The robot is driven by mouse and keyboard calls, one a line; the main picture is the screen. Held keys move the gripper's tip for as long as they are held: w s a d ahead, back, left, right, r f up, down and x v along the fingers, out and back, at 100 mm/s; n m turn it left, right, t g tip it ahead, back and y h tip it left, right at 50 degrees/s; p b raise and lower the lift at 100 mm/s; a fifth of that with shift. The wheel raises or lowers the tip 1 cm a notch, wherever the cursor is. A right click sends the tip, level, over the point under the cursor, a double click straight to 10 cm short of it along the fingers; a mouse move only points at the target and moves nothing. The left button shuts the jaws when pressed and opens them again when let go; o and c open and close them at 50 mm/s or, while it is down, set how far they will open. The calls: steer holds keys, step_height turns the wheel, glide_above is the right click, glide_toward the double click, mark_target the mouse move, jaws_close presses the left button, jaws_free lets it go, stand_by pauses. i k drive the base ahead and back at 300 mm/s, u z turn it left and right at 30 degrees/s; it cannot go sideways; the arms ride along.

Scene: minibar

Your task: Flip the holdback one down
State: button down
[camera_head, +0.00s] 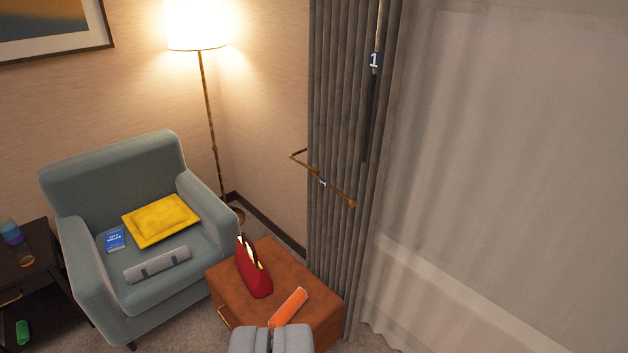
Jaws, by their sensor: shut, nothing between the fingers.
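A brass holdback (335,190) juts from the wall and runs across the front of the grey curtain (335,90). It ends in a round knob at its right end. A small label sits on its bar, too small to read. My gripper (271,342) shows at the bottom edge, fingers together and empty. It is well below the holdback in the picture and apart from it. A dark wand with a blue tag marked 1 (375,60) hangs at the curtain's right edge.
A blue-grey armchair (110,170) and a lit floor lamp (197,25) stand left. A sheer curtain (500,150) covers the right side.

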mark_target(352, 202)
steer(key=u, duration=0.15)
steer(key=i, duration=1.85)
steer(key=z, duration=0.65)
